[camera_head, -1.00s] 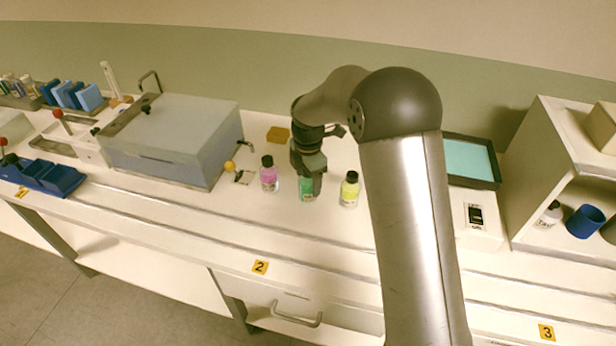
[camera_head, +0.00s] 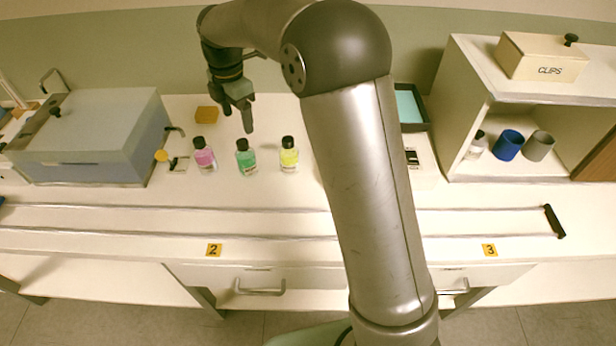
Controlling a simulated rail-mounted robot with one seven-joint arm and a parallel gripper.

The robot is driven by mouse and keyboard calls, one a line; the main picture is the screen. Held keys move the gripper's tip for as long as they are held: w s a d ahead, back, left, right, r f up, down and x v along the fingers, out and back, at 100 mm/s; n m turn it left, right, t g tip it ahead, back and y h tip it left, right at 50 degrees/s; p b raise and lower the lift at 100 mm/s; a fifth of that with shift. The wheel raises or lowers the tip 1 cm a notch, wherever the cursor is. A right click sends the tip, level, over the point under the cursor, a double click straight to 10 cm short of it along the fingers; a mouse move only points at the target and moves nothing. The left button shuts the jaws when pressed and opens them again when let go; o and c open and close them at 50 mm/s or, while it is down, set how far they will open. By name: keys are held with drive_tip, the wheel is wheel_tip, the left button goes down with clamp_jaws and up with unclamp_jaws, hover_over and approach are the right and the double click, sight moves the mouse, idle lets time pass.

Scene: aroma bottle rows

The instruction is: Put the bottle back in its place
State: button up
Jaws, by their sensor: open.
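Three small bottles with black caps stand upright in a row on the white bench: a pink one (camera_head: 204,156) on the left, a green one (camera_head: 246,158) in the middle and a yellow one (camera_head: 289,156) on the right. My gripper (camera_head: 238,126) is open and empty, above and just behind the green bottle, apart from it. One fingertip shows close to the green cap in the picture. Which bottle the task means cannot be told from the frames.
A small orange block (camera_head: 207,114) lies behind. At right, a shelf (camera_head: 466,75) holds blue (camera_head: 508,146) and grey (camera_head: 539,146) cups. Bench front is clear, with rails.

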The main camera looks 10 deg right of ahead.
drive_tip(key=s+d+r+m, duration=0.3)
drive_tip(key=s+d+m, duration=0.75)
drive_tip(key=s, duration=0.35)
drive_tip(key=s+d+f+m, duration=0.2)
drive_tip(key=s+m, duration=0.4)
drive_tip(key=s, duration=0.3)
drive_tip(key=s+d+f+m, duration=0.3)
drive_tip(key=s+m, duration=0.4)
drive_tip(key=s, duration=0.2)
drive_tip(key=shift+f, duration=0.3)
drive_tip(key=shift+d, duration=0.1)
